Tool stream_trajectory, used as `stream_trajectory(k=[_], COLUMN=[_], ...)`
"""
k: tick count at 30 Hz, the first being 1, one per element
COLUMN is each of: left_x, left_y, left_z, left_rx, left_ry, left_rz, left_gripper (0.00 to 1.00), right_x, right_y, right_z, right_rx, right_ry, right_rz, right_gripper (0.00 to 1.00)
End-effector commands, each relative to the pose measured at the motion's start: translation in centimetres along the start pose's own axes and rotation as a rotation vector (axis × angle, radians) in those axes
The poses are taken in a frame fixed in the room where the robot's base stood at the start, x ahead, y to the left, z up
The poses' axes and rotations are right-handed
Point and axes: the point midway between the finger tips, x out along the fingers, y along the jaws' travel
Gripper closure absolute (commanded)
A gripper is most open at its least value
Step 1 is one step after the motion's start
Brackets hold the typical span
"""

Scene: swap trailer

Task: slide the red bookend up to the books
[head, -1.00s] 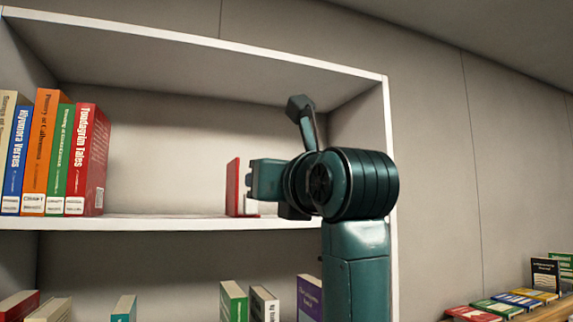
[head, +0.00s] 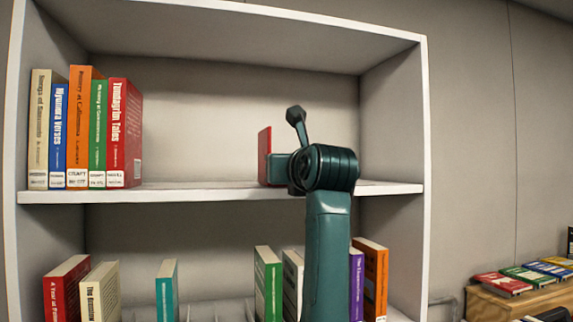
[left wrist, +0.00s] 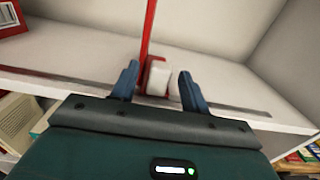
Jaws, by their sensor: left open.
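The red bookend (head: 264,156) stands upright on the upper shelf, right of the books and apart from them by a clear gap. The row of books ends on its right with a red book (head: 125,130). My left gripper (head: 280,168) is at the bookend's right side, partly hiding it. In the left wrist view, the bookend's red plate (left wrist: 148,30) rises beyond the open fingers (left wrist: 159,80), and its low red-and-white part shows between them. I cannot tell whether a finger touches it. My right gripper is not in view.
The upper shelf board (head: 200,188) is bare between the books and the bookend. The shelf's right side wall (head: 390,130) stands to the right of my arm. Several books stand on the lower shelf, some behind my arm. A wooden surface (head: 520,300) with books is at far right.

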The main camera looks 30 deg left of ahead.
Motion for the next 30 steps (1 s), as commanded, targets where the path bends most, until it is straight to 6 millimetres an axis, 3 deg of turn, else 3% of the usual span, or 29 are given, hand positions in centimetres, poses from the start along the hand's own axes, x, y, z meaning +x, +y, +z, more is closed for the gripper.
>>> stream_trajectory(k=[8, 25, 30], left_x=[0.22, 0.17, 0.17], left_y=[0.01, 0.01, 0.0], left_z=[-0.03, -0.01, 0.0], left_rx=[0.0, 0.0, 0.0], left_ry=[0.0, -0.001, -0.001], left_rz=[0.0, 0.0, 0.0], left_gripper=[0.55, 1.0, 1.0], right_x=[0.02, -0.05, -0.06], right_y=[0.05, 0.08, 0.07], right_z=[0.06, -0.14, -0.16], right_rx=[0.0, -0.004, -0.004], right_ry=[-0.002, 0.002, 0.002], right_rz=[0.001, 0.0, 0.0], right_gripper=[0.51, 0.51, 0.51])
